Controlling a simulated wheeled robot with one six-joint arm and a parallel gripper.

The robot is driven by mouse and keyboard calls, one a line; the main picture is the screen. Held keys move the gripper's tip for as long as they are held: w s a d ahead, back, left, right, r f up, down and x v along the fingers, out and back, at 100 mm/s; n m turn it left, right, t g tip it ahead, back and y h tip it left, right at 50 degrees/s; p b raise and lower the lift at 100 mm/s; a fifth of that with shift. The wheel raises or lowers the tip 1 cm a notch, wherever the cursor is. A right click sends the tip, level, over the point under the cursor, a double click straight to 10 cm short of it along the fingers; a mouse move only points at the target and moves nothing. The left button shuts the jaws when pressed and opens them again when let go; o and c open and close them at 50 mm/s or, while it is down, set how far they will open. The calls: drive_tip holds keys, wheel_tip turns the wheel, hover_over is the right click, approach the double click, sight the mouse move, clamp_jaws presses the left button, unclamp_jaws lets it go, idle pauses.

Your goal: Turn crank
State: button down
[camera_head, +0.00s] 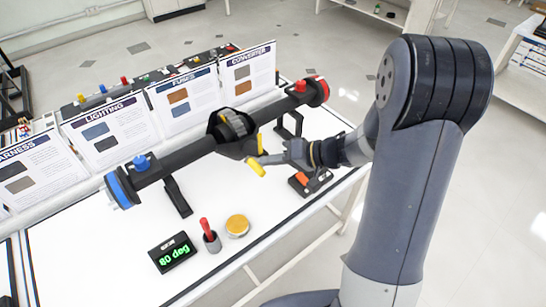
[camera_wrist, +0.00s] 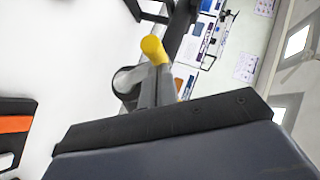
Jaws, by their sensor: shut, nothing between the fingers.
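The crank is a yellow handle (camera_head: 257,167) on the dark middle housing (camera_head: 232,130) of a long black axle. It points down toward the front of the table. A second yellow piece (camera_head: 260,143) shows just above it. My gripper (camera_head: 268,159) comes in from the right, its fingertips right beside the handle; I cannot tell if they touch it. In the wrist view the yellow handle's round end (camera_wrist: 153,49) shows just beyond my shut grey fingers (camera_wrist: 160,83). Nothing shows held between them.
The axle has a blue end (camera_head: 122,188) and a red end (camera_head: 317,91), on black stands. A green-lit display (camera_head: 173,252), a cup with a red tool (camera_head: 211,241), a yellow round tin (camera_head: 237,226) and an orange-black box (camera_head: 309,181) stand in front. Labelled panels (camera_head: 182,98) stand behind.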

drive_tip(key=shift+s+a+f+n+t+h+b, duration=0.35)
drive_tip(key=shift+a+b, duration=0.2)
drive_tip(key=shift+b, duration=1.25)
